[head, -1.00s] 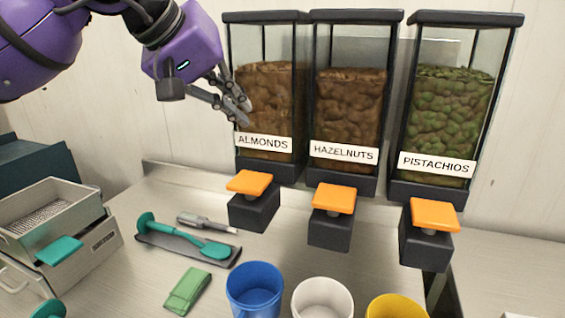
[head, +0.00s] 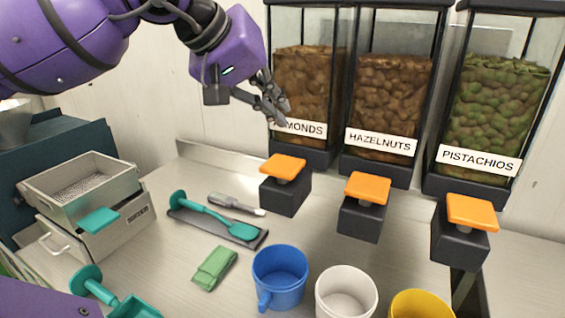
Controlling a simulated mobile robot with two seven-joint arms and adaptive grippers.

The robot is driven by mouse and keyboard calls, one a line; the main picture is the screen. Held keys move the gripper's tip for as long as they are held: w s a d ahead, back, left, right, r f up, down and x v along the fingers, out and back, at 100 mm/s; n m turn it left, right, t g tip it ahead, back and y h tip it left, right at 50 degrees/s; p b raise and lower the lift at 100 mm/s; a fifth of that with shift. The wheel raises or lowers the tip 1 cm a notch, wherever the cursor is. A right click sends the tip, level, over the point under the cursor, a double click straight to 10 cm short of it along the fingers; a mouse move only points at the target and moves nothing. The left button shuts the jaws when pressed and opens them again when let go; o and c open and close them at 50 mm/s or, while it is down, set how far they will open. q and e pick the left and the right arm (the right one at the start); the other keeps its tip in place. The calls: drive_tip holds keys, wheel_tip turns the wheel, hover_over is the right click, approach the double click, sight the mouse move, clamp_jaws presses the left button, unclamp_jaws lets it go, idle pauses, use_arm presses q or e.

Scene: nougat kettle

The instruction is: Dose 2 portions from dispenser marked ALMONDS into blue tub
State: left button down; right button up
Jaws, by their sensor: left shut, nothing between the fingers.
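The ALMONDS dispenser (head: 301,88) stands at the back, the leftmost of three, with brown nuts behind clear panes. Its orange push pad (head: 283,168) sits on a black outlet block below. My left gripper (head: 278,117) is shut and empty, in front of the dispenser's lower left and covering the start of its label. It is above the orange pad and apart from it. The blue tub (head: 281,277) stands on the counter below and in front of the almond outlet, its handle toward the front left. Its visible inside looks empty. My right gripper is not in view.
HAZELNUTS (head: 387,100) and PISTACHIOS (head: 490,115) dispensers stand to the right. A white tub (head: 346,294) and a yellow tub (head: 421,304) are beside the blue one. A teal spoon (head: 216,215) on a dark rest, a green cloth (head: 214,268) and a metal sieve box (head: 90,205) lie left.

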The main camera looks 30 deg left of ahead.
sight(277, 159)
use_arm(q)
drive_tip(key=shift+f, duration=0.55)
wheel_tip(277, 159, down, 3)
drive_tip(key=shift+f+p, duration=0.1)
drive_tip(key=shift+p, duration=0.4)
drive_tip(key=shift+f, duration=0.6)
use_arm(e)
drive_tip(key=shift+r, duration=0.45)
use_arm(q)
drive_tip(key=shift+f, duration=0.2)
drive_tip(key=shift+f, duration=0.3)
